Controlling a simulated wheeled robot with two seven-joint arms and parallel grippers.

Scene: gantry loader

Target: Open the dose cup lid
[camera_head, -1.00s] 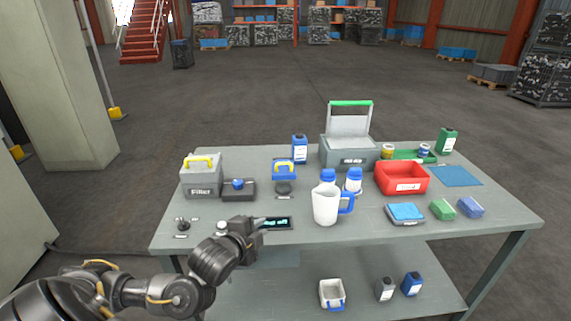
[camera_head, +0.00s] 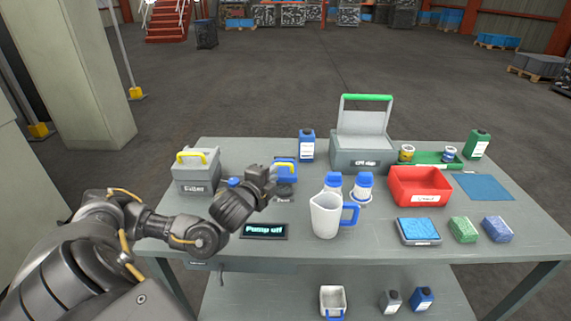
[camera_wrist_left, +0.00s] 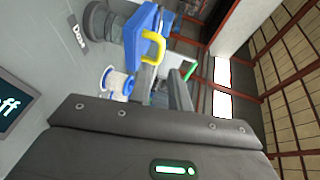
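The dose cup (camera_head: 284,191) is a dark round body behind my left gripper, and its "Dose" label shows in the left wrist view (camera_wrist_left: 78,33). Its blue lid (camera_head: 286,164) with a yellow handle sits above the body; it also shows in the left wrist view (camera_wrist_left: 141,28), with the yellow handle (camera_wrist_left: 153,48) facing the camera. I cannot tell how far the lid is tilted. My left gripper (camera_head: 272,179) is just in front and left of the lid, partly covering the cup. Its fingers look apart and empty in the left wrist view (camera_wrist_left: 163,88). My right gripper is not in view.
A "Pump off" display (camera_head: 264,231) lies in front of the gripper. A grey filter box (camera_head: 196,178) stands at left. A white jug (camera_head: 326,218) and blue-capped bottles (camera_head: 361,190) stand close at right. A red bin (camera_head: 420,190) is farther right.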

